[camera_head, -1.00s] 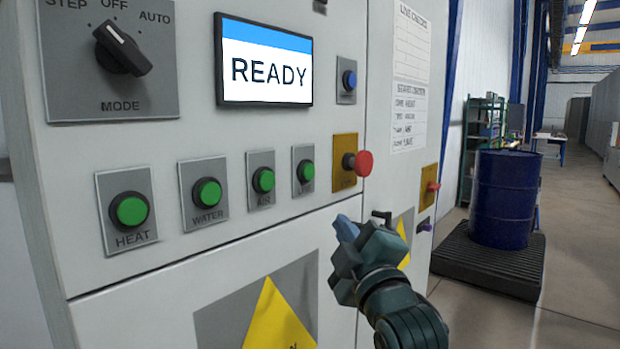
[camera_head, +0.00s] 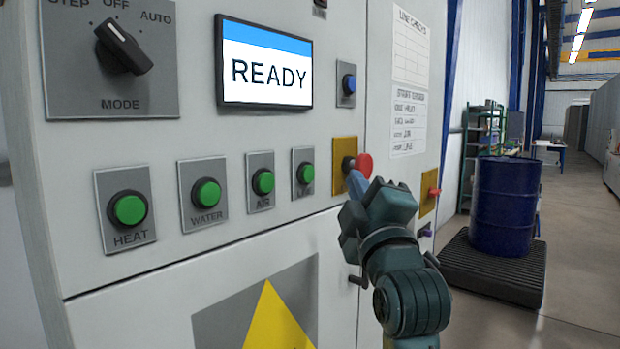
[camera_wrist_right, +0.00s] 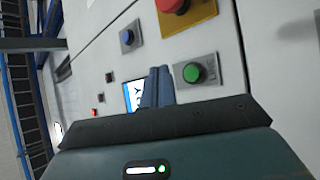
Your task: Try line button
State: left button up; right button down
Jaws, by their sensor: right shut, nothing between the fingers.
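The line button (camera_head: 306,172) is the rightmost of the green buttons on the grey cabinet; its label is too small to read surely. My right gripper (camera_head: 356,181) is shut and empty, its blue fingers in front of the panel, to the right of this button and just below the red mushroom button (camera_head: 364,165). In the right wrist view the shut fingers (camera_wrist_right: 158,75) show to the left of a green button (camera_wrist_right: 192,73), which looks like the line button, and they appear apart from it. My left gripper is not in view.
Green HEAT (camera_head: 129,209), WATER (camera_head: 206,193) and AIR (camera_head: 263,182) buttons sit to the left. Above are the MODE knob (camera_head: 123,48), a screen reading READY (camera_head: 265,66) and a blue button (camera_head: 349,84). A blue drum (camera_head: 503,207) stands at right.

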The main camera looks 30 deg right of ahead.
aim_at(308, 174)
jog(key=w, duration=0.1)
jog(key=w+a, duration=0.1)
jog(key=w, duration=0.1)
jog(key=w+a, duration=0.1)
jog(key=w, duration=0.1)
jog(key=shift+w+a, duration=0.15)
jog(key=shift+w, duration=0.05)
dwell(1.3)
jog(key=shift+w, duration=0.15)
dwell(0.5)
jog(key=shift+w+a, duration=0.15)
jog(key=shift+w, duration=0.1)
